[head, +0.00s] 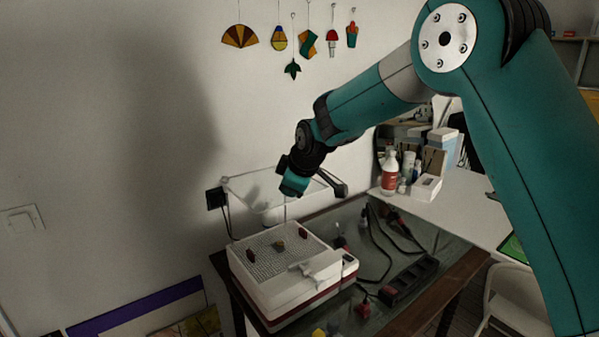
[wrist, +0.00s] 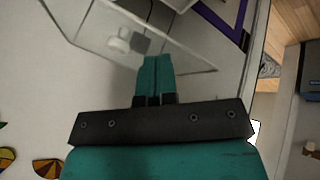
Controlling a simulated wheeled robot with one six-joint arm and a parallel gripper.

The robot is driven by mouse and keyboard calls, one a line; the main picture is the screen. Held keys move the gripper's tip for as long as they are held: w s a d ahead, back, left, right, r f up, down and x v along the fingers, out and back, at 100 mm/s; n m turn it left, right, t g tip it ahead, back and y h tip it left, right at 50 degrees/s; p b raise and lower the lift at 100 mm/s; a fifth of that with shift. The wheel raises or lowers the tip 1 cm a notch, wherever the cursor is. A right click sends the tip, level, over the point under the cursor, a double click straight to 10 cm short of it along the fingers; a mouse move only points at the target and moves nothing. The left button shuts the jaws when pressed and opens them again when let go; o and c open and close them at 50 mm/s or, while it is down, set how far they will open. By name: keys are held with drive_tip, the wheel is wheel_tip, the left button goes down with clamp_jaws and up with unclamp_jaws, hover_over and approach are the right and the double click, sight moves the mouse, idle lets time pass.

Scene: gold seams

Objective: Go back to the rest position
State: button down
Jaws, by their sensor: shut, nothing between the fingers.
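My gripper shows in the wrist view (wrist: 156,78) with its two teal fingers pressed together and nothing between them. In the head view my gripper (head: 292,186) hangs at the end of my teal arm, in the air above the white machine (head: 282,270) on the glass-topped table. The machine has a grid top with a few small dark and amber pieces on it. My gripper is apart from the machine and from the wall.
A clear shield (head: 240,184) stands behind the machine. Cables and a black power strip (head: 408,281) lie on the table's right side. Bottles, with one red-labelled (head: 389,174), stand on a white counter. Glass ornaments (head: 307,42) hang on the wall.

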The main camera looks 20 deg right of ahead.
drive_tip(key=s+b+v, duration=0.1)
drive_tip(key=b+v, duration=0.2)
drive_tip(key=v, duration=0.7)
drive_tip(key=s+a+f+m+g+y, duration=0.1)
drive_tip(key=s+f+m+g, duration=0.1)
drive_tip(key=s, duration=1.5)
drive_tip(key=s+a+f+m+g+y, duration=0.1)
drive_tip(key=s+a+f+m+g, duration=0.1)
drive_tip(key=s, duration=1.5)
wheel_tip(320, 180, down, 3)
drive_tip(key=m+g, duration=0.1)
drive_tip(key=g, duration=0.1)
drive_tip(key=shift+r+g, duration=0.15)
drive_tip(key=shift+g, duration=0.15)
